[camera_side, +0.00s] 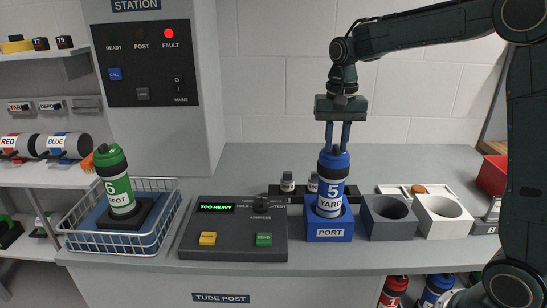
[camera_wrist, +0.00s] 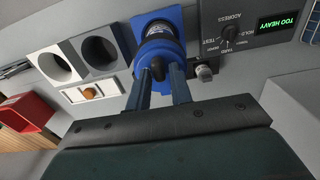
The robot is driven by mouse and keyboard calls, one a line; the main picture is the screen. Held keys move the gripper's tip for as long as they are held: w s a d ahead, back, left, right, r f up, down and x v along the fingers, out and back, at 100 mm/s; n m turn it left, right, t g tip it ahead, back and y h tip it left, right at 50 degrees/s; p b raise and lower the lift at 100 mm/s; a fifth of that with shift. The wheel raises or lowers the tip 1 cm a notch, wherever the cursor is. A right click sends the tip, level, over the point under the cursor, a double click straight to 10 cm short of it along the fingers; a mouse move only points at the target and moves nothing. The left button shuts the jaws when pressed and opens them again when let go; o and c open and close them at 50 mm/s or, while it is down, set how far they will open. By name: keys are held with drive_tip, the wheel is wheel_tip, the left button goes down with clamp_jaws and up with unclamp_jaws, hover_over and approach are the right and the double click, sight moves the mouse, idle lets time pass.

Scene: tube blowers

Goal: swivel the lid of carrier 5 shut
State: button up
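Carrier 5 (camera_side: 331,190) is a blue tube with "5" and "YARD" on it. It stands in the blue PORT block (camera_side: 330,234), leaning slightly. Its blue lid (camera_side: 333,158) is at the top; in the wrist view the lid (camera_wrist: 159,53) has a dark knob in its middle. I cannot tell how far the lid is turned. My gripper (camera_side: 337,146) points down over the lid. In the wrist view its fingers (camera_wrist: 158,78) stand apart on both sides of the knob. Whether they press on it is not clear.
A grey socket (camera_side: 371,228) and a white socket (camera_side: 425,232) stand right of the port. A console (camera_side: 236,248) reading "TOO HEAVY" is on the left. The FAULT lamp (camera_side: 169,33) glows red.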

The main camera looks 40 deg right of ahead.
sight(338, 147)
drive_tip(key=shift+o, duration=0.9)
wheel_tip(338, 147, up, 14)
idle(0.3)
drive_tip(key=shift+f, duration=0.1)
drive_tip(key=s+a+f+n+t, duration=0.2)
drive_tip(key=s+f+n, duration=0.1)
drive_tip(key=s, duration=0.4)
drive_tip(key=s+a+f+n+t, duration=0.1)
drive_tip(key=s+a+f+n, duration=0.2)
drive_tip(key=s, duration=0.5)
drive_tip(key=s+a+f+n+t, duration=0.2)
drive_tip(key=s+a+f+n, duration=0.1)
drive_tip(key=s+f, duration=0.2)
drive_tip(key=s, duration=0.2)
drive_tip(key=shift+s+f+t, duration=0.3)
drive_tip(key=shift+s, duration=0.05)
